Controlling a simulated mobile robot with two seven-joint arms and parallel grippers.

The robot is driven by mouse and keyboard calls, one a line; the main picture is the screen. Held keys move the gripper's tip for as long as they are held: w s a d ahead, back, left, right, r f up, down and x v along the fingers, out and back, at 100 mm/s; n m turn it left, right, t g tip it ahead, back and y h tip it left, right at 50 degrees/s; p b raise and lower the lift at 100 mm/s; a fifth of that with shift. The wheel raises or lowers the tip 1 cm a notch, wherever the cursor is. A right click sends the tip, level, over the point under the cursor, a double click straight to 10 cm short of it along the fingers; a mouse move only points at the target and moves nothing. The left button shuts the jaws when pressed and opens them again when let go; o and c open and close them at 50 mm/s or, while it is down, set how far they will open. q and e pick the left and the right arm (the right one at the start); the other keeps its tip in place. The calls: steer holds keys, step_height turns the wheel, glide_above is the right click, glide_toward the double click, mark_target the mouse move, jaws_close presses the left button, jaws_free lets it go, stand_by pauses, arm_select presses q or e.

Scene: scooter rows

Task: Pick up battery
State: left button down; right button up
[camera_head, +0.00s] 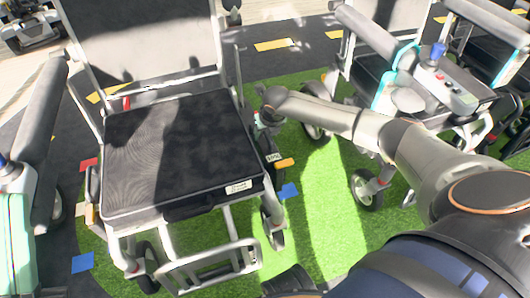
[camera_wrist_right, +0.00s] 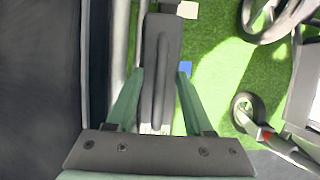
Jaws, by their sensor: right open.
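A long dark ribbed block that looks like the battery (camera_wrist_right: 158,45) is upright in the right wrist view, beside the black seat of a wheeled chair. My right gripper (camera_wrist_right: 161,72) is open, its two green fingers on either side of the block's lower part in that view. I cannot tell whether the fingers touch it. In the head view my right arm comes in from the right and ends at the seat's right side (camera_head: 266,112); the fingertips are not clear there. The battery is largely hidden in that view. My left gripper is not in view.
The chair's black seat (camera_head: 180,145) and white footrest frame (camera_head: 210,265) lie left of my right arm. A second chair with a grey control box (camera_head: 445,90) stands at right. Another chair's armrest (camera_head: 40,115) is at far left. Green turf (camera_head: 325,220) between the chairs is clear.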

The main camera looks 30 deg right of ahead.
steer(key=shift+r, duration=0.1)
steer(key=shift+c, duration=0.3)
jaws_close()
stand_by(0.9)
steer(key=shift+w+r, duration=0.15)
